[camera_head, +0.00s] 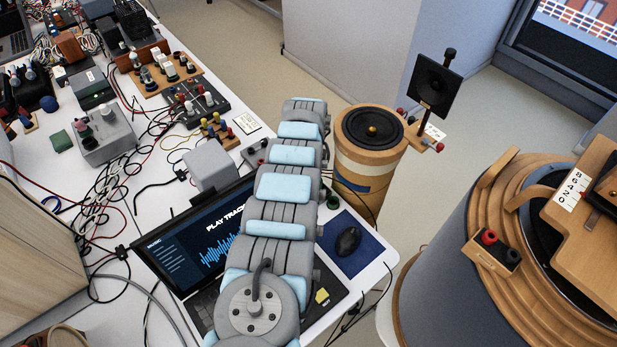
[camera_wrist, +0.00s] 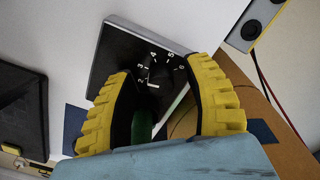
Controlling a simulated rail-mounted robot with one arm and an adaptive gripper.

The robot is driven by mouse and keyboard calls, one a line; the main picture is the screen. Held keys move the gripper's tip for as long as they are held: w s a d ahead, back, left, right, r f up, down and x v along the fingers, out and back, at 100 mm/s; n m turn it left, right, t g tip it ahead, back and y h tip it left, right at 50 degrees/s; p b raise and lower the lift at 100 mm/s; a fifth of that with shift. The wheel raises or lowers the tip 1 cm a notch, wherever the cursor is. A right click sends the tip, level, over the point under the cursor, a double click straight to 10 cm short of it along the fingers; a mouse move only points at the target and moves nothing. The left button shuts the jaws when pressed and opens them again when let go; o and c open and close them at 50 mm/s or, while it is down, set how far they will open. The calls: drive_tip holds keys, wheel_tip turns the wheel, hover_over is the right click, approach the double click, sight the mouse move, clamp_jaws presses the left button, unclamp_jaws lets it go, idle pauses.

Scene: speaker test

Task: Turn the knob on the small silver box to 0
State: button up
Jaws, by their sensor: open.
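In the wrist view, a box with a dark top plate (camera_wrist: 115,50) and pale edges carries a round black dial with white numbers; 2 to 6 are legible. The dark knob (camera_wrist: 158,78) sits in the dial. A short white mark shows low on it, but I cannot tell the exact setting. My gripper (camera_wrist: 160,70) is open, its yellow ribbed fingers spread in front of the dial. I cannot tell if either finger touches the knob. In the head view, my arm hides the gripper. A small grey box (camera_head: 256,153) shows partly beside the arm; I cannot tell if it is the same box.
A laptop (camera_head: 205,240) lies partly under my arm, with a mouse (camera_head: 347,240) to its right. A wooden cylinder speaker (camera_head: 368,160) stands just right of the arm. A green object (camera_wrist: 142,125) shows between my fingers.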

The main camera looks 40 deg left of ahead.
wheel_tip(320, 180, up, 12)
idle(1.0)
drive_tip(key=shift+d, duration=0.1)
